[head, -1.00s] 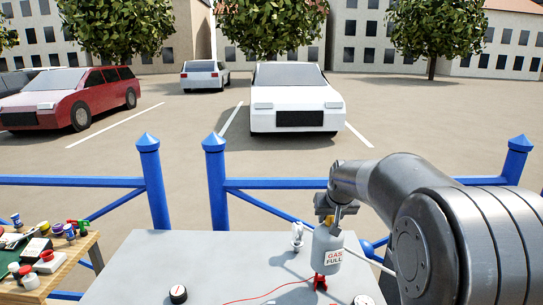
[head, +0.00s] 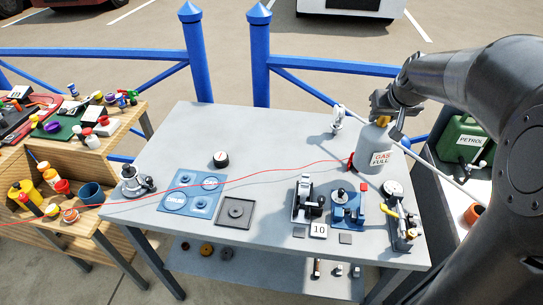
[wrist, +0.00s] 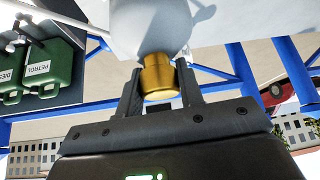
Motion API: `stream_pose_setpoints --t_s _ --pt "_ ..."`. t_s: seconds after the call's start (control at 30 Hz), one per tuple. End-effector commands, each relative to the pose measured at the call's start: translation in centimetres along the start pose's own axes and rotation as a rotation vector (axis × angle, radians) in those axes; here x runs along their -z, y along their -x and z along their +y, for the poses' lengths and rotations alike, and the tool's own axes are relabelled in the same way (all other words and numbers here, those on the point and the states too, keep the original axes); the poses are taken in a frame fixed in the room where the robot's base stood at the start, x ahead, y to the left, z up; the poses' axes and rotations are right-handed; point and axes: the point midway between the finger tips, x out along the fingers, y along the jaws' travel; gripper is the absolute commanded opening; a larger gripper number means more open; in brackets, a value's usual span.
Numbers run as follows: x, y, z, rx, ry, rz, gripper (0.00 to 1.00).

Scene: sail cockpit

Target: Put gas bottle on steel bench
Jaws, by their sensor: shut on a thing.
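The gas bottle (head: 379,150) is a light grey cylinder with a "GAS FULL" label, roughly upright in the head view. My gripper (head: 385,112) is above it, shut on its top. In the wrist view, the fingers (wrist: 161,92) flank the bottle's brass neck (wrist: 158,76), and the pale body (wrist: 140,25) fills the top of the picture. The steel bench (head: 270,150) is a grey table. The bottle appears over its back right part; I cannot tell whether its base touches the top.
A red clip (head: 350,162) with a red wire is beside the bottle. A white fitting (head: 338,118) stands behind left. A green petrol can (head: 462,140) is right, a cluttered wooden bench (head: 110,140) left.

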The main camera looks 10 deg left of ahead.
Motion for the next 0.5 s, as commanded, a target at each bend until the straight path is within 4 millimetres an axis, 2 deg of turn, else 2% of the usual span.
stream_pose_setpoints --t_s 0.3,0.5 --pt "2.1 1.0 -7.9 0.134 0.212 0.011 0.00" --pt "2.7 1.6 -11.6 0.198 0.311 0.018 0.00"
